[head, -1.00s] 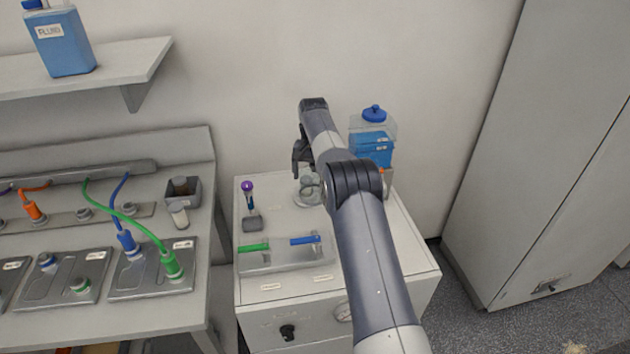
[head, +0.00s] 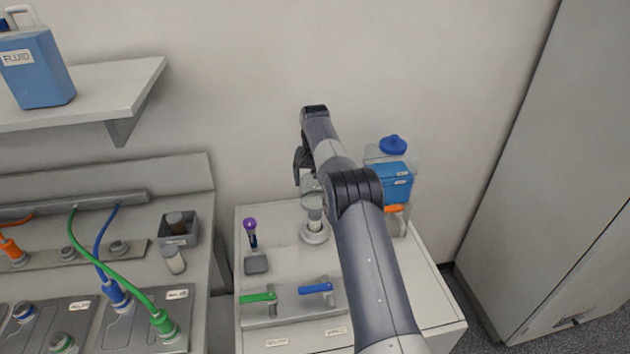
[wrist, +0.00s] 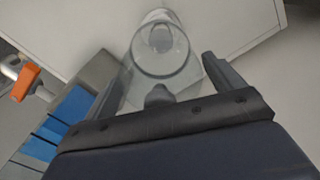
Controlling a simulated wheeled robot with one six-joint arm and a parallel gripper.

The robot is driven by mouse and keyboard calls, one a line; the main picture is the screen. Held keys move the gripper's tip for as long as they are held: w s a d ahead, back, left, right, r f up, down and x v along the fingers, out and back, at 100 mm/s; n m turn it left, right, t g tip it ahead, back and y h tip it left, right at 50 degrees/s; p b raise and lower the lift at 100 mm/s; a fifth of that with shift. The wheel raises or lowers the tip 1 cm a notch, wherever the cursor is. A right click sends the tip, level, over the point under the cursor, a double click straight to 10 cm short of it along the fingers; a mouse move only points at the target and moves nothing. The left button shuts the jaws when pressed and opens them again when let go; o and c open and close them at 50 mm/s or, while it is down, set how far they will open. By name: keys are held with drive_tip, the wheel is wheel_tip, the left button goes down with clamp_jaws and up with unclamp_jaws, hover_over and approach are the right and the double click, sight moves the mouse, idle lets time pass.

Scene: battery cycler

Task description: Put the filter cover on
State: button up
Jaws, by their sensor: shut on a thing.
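The clear filter cover (wrist: 162,50) is a transparent cup between my gripper's fingers in the wrist view. My gripper (wrist: 163,85) is shut on it. In the head view my gripper (head: 302,172) hangs at the back of the cabinet top, and the clear cover (head: 309,184) shows faintly under it, partly hidden by my arm. Below it stands a pale upright filter (head: 315,214) on a round grey base (head: 314,237). The cover appears above or around the filter's top; I cannot tell which.
A blue-capped container (head: 393,182) stands close to the right of my arm, with an orange part (head: 394,209) below. A purple-topped tool (head: 251,235) stands left. Green (head: 258,298) and blue (head: 316,288) handles are in front. The wall is close behind.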

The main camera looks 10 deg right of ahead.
sight(315, 214)
drive_tip(key=shift+w, duration=0.15)
drive_tip(key=shift+f+b, duration=2.45)
drive_tip(key=shift+f, duration=4.25)
drive_tip(key=shift+f+b, duration=0.25)
drive_tip(key=shift+b, duration=0.2)
drive_tip(key=o, duration=0.8)
drive_tip(key=shift+c, duration=0.2)
drive_tip(key=shift+r, duration=0.15)
drive_tip(key=shift+r+p, duration=2.15)
drive_tip(key=shift+r, duration=1.25)
